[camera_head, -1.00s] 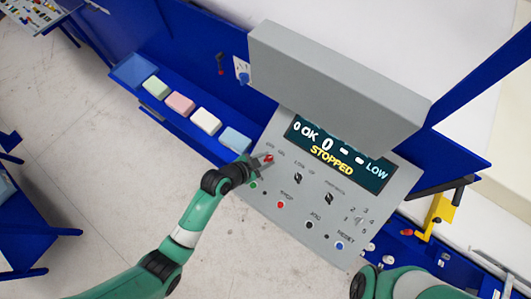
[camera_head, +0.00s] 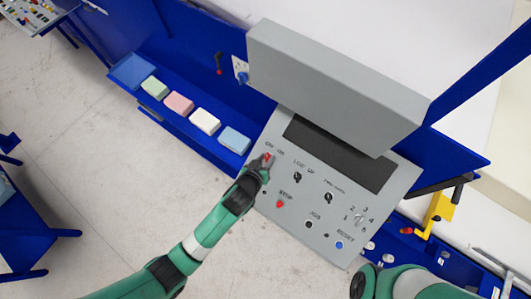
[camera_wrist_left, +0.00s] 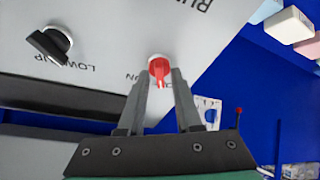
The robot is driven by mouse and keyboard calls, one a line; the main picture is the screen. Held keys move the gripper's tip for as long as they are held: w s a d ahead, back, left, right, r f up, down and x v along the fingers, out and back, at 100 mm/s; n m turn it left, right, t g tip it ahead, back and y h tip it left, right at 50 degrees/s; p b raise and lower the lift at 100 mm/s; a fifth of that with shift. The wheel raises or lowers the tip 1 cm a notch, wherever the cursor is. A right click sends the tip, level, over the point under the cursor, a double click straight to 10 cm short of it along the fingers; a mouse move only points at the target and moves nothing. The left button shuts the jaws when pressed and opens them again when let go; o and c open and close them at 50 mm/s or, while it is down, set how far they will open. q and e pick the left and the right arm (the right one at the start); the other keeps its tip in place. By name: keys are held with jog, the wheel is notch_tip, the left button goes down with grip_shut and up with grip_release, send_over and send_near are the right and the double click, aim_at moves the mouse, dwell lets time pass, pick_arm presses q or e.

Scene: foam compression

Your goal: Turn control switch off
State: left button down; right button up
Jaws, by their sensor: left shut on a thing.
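The control switch (camera_head: 267,157) is a small red rotary knob at the upper left of the grey control panel (camera_head: 300,225). It also shows in the left wrist view (camera_wrist_left: 159,68), on the light panel face by the ON label. My left gripper (camera_head: 266,162) is at the knob; in the left wrist view (camera_wrist_left: 161,80) its two fingers lie on either side of the knob and are shut on it. The panel display (camera_head: 340,153) is dark, with no text. My right arm shows at the bottom right, but its gripper is out of view.
A blue tray holds several foam blocks, including a white one (camera_head: 206,121), left of the panel. A grey housing (camera_head: 335,85) overhangs the display. Other knobs and buttons, such as a red stop button (camera_head: 280,204), sit close below the switch.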

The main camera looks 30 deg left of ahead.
pick_arm(q)
jog(key=shift+n+y, duration=0.4)
jog(key=shift+n, duration=1)
jog(key=shift+n+g, duration=0.3)
jog(key=c, duration=0.9)
grip_release()
